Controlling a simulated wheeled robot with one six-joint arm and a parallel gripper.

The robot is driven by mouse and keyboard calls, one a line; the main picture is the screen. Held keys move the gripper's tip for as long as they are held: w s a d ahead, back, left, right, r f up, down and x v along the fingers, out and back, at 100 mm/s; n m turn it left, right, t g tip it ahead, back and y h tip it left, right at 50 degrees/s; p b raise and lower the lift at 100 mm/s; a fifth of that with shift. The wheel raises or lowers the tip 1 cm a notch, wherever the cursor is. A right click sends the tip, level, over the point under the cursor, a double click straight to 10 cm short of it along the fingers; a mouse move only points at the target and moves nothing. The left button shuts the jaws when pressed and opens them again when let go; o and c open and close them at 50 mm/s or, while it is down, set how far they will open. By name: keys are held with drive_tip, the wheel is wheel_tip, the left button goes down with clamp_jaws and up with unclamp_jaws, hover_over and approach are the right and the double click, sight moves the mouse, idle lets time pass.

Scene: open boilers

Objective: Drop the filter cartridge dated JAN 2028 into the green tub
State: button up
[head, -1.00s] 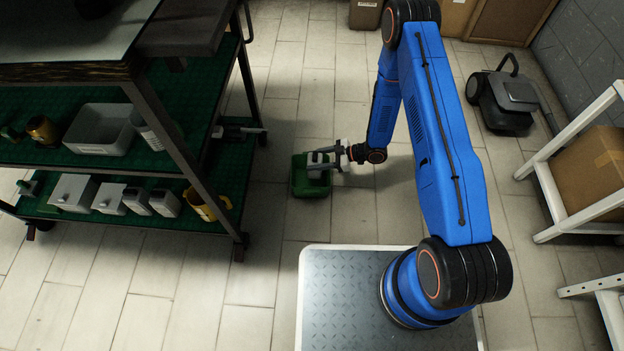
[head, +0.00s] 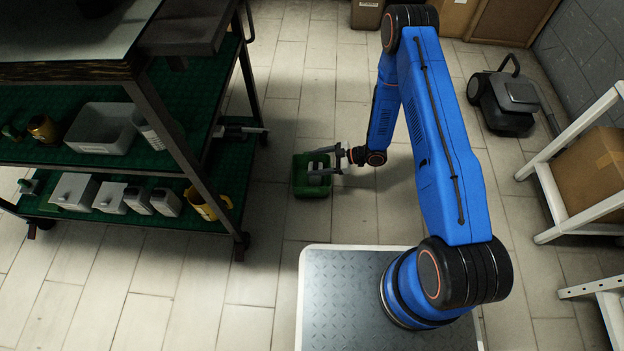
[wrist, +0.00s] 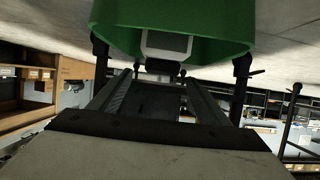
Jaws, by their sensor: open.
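The green tub (head: 312,189) stands on the floor between the shelf unit and my base. My gripper (head: 322,167) is at the tub, its fingers open over the tub's mouth. A pale grey-white block (head: 317,166), probably a filter cartridge, shows between or just below the fingers. In the wrist view the green tub (wrist: 215,30) fills the top, and the pale block (wrist: 166,42) with a dark end shows against it, beyond the open jaws. No date is legible. I cannot tell whether the block rests on the tub's floor.
The shelf unit at left holds a grey bin (head: 104,128), several white-grey cartridges (head: 73,191) and a yellow mug (head: 203,204). A dark wheeled machine (head: 507,101) and a white rack (head: 580,160) stand at right. Floor around the tub is clear.

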drive_tip(key=v, duration=1.7)
drive_tip(key=shift+d, duration=0.2)
